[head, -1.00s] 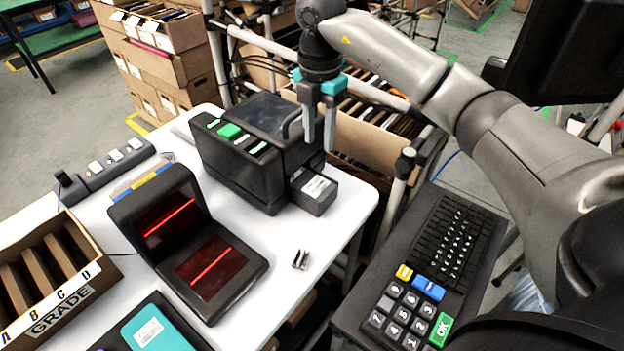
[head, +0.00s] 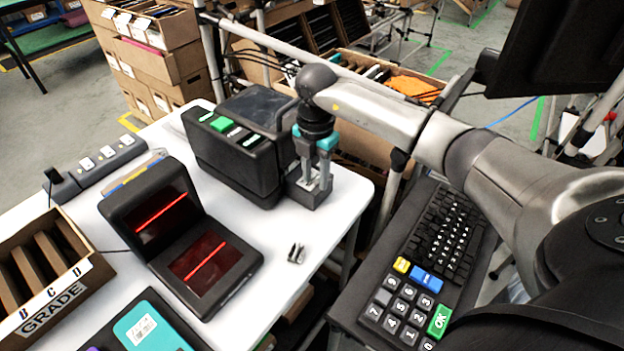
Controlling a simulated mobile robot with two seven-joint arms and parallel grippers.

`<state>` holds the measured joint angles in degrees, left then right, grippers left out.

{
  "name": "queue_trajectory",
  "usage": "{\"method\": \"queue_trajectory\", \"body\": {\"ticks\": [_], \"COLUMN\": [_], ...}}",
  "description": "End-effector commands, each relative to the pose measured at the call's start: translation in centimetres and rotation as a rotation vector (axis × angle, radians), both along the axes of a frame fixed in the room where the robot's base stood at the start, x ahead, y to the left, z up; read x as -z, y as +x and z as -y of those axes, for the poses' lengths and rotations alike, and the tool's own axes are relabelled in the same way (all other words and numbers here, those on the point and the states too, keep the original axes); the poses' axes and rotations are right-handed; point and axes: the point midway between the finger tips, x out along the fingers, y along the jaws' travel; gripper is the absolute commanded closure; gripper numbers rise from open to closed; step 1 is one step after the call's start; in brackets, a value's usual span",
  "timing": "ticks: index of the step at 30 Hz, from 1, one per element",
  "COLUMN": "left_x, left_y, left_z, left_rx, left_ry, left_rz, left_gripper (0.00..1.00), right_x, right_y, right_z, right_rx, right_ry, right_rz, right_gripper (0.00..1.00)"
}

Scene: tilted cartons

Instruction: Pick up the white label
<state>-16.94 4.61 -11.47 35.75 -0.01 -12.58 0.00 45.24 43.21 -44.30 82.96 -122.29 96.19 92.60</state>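The white label lies on top of the small dark output block (head: 321,194) at the front right of the black label printer (head: 240,150). Its surface is now mostly hidden behind my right gripper's fingers. My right gripper (head: 312,184) points down over this block with its two fingers apart, so it looks open. The fingertips are at or just above the block's top; I cannot tell whether they touch the label. My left gripper is not in view.
A black scanner (head: 200,250) with red lines stands left of the printer on the white table (head: 275,290). A small metal clip (head: 296,254) lies in front. The printer stands close behind the gripper.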

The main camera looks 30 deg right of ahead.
Motion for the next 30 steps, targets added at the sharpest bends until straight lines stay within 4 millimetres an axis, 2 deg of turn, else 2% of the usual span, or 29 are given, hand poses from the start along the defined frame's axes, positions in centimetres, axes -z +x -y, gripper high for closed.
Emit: {"method": "queue_trajectory", "body": {"ticks": [6, 16, 30], "left_x": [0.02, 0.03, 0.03], "left_y": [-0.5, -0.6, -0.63], "left_z": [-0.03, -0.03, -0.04], "left_rx": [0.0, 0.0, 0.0], "left_ry": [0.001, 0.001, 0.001], "left_rz": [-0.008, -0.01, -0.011], "left_gripper": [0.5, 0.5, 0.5], "right_x": [0.01, -0.03, -0.03], "right_y": [0.0, 0.01, 0.01], "right_z": [-0.02, -0.04, -0.04], "right_rx": [-0.001, -0.001, 0.0], "right_ry": [0.0, 0.001, 0.001], "right_rz": [0.0, 0.001, 0.001], "right_gripper": [0.63, 1.0, 1.0]}}
